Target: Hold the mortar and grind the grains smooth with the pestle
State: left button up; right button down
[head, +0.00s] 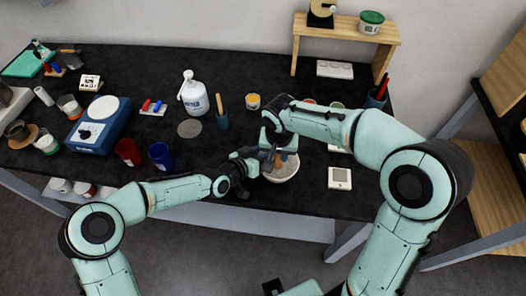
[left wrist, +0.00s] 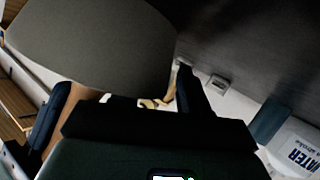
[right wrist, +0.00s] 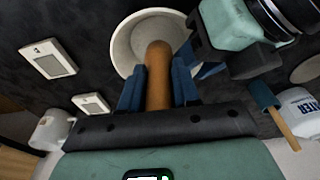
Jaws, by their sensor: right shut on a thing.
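The pale mortar (head: 284,176) stands near the table's front edge, partly hidden by my arms; its bowl shows in the right wrist view (right wrist: 125,48). My right gripper (right wrist: 158,85) is shut on the brown wooden pestle (right wrist: 158,72), whose far end is inside the bowl. Grains cannot be made out. My left gripper (head: 255,163) is at the mortar's left side in the head view. Its fingers look wide apart in the left wrist view, with a large grey rounded surface filling the upper left. Whether a finger touches the mortar wall is not clear.
A white device (head: 340,178) lies right of the mortar. A water bottle (head: 194,94), a blue cup (head: 160,156), a red cup (head: 128,152) and a blue scale (head: 93,131) stand to the left. A wooden shelf (head: 345,27) stands behind. The table's front edge is close.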

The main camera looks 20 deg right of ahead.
jog(key=shift+a, duration=0.1)
pick_arm(q)
jog(key=shift+s+a+r, duration=0.1)
pick_arm(e)
jog(key=shift+w, duration=0.1)
pick_arm(q)
jog(key=v, duration=1.1)
jog(key=shift+s+a+r, duration=0.1)
jog(key=shift+a, duration=0.15)
pick_arm(e)
jog(key=shift+r+p, duration=0.4)
jog(key=shift+r, duration=0.35)
jog(key=shift+r+p, duration=1.5)
jog(key=shift+r, duration=1.85)
pick_arm(q)
notch_tip(320, 180, up, 6)
jog(key=w, duration=0.3)
pick_arm(e)
jog(key=shift+f, duration=0.1)
pick_arm(q)
jog(key=shift+s+r, duration=0.15)
jog(key=shift+s, duration=0.05)
